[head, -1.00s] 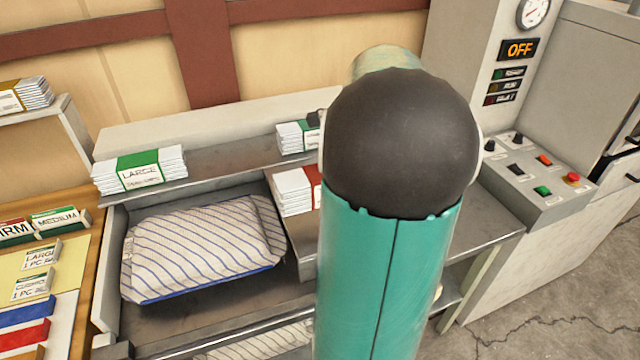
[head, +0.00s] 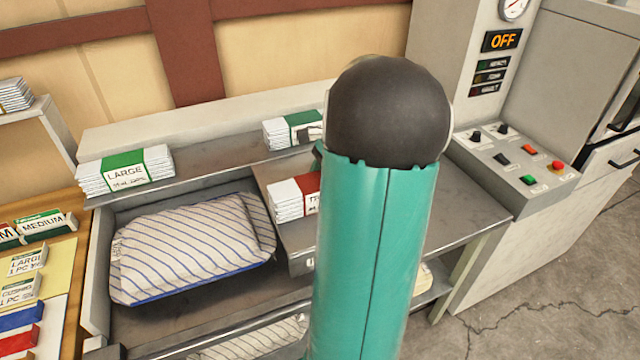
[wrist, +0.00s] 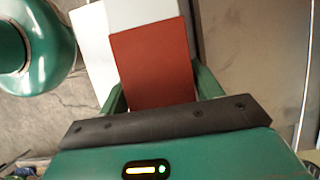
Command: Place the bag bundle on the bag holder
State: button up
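A white bag bundle with a red band (head: 285,198) shows just left of my arm in the head view, over the metal bench. In the wrist view the red band (wrist: 152,65) lies between the two green fingers of my gripper (wrist: 160,88). The fingers appear to close on its sides. The bundle's white part extends past the band. My arm hides the gripper and the bundle's right end in the head view. I cannot make out a bag holder for certain.
A striped pillow (head: 190,250) lies in the bench's sunken tray. Green-banded bundles stand on the back ledge, one (head: 125,170) marked LARGE. A control panel (head: 515,165) with an OFF display is at the right. Signs and coloured blocks fill the left table. Floor is clear at lower right.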

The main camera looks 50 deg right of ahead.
jog(key=shift+o, duration=1.3)
jog(key=v, duration=1.2)
jog(key=shift+r, duration=0.25)
jog(key=w+a+r+n+h, duration=0.15)
jog(key=a+n, duration=0.25)
jog(key=a, duration=0.4)
jog(key=w+a+n+h, duration=0.1)
jog(key=w+a+n, duration=0.15)
jog(key=a, duration=0.45)
jog(key=w+a+r+n+h, duration=0.1)
jog(key=w+a+n, duration=0.1)
jog(key=a+n, duration=0.45)
jog(key=s+a+f+n+t, duration=0.1)
jog(key=s+a+n, duration=0.2)
jog(key=a, duration=0.6)
jog(key=s+a+f+n+t, duration=0.2)
jog(key=s+a+n, duration=0.1)
jog(key=a+n, duration=0.5)
jog(key=shift+s+a+f, duration=0.15)
jog(key=shift+s+a, duration=0.05)
jog(key=shift+a, duration=0.55)
